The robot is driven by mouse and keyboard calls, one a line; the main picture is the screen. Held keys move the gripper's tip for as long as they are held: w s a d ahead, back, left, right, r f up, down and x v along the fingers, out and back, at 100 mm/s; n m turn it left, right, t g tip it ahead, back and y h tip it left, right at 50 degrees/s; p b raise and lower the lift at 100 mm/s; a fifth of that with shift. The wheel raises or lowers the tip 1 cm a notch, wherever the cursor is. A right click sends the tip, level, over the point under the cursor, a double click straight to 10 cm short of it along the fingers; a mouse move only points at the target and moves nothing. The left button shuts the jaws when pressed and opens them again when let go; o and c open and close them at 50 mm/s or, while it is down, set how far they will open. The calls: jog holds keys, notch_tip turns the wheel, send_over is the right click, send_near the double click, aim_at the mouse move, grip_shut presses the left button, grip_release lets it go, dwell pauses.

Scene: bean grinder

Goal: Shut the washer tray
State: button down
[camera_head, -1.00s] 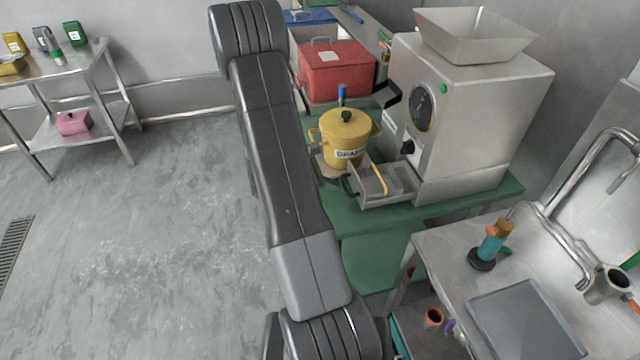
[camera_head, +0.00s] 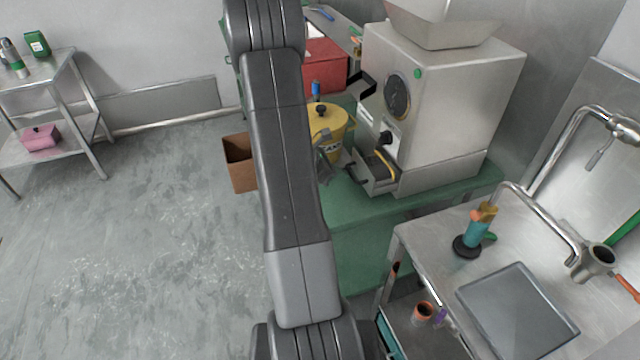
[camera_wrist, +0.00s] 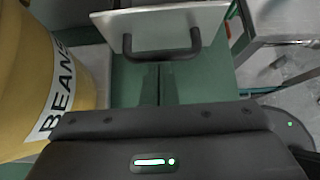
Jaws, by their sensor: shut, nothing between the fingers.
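The washer tray (camera_head: 378,178) is a grey metal drawer low in the front of the grinder (camera_head: 440,110), and it stands partly out. A yellow curved piece shows in it. In the wrist view the tray's front (camera_wrist: 205,22) with its black bar handle (camera_wrist: 160,50) is straight ahead at the top. My gripper (camera_wrist: 157,85) is shut and empty, with its dark fingers pointing at the handle. I cannot tell whether they touch it. In the head view my arm hides part of the gripper.
A yellow bean pot (camera_head: 328,125) stands close to the left of the tray; it also fills the left of the wrist view (camera_wrist: 30,70). The green table (camera_head: 410,207) is bare in front of the grinder. A steel sink counter (camera_head: 425,240) is at right.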

aim_at(361, 166)
jog(key=d, duration=0.2)
jog(key=w+d+b, duration=0.1)
jog(key=d, duration=0.1)
jog(key=w+d, duration=0.1)
jog(key=d, duration=0.1)
jog(key=shift+d+f+b, duration=0.1)
jog(key=shift+b, duration=0.3)
jog(key=shift+w+d, duration=0.25)
jog(key=shift+d, duration=0.4)
jog(key=shift+a+b, duration=0.15)
jog(key=shift+b, duration=0.15)
jog(key=a, duration=0.1)
jog(key=s+a, duration=0.1)
jog(key=shift+a+f+b, duration=0.3)
jog(key=shift+f+b, duration=0.05)
jog(key=shift+b, duration=0.05)
jog(key=v, duration=1.1)
jog(key=shift+f, duration=0.15)
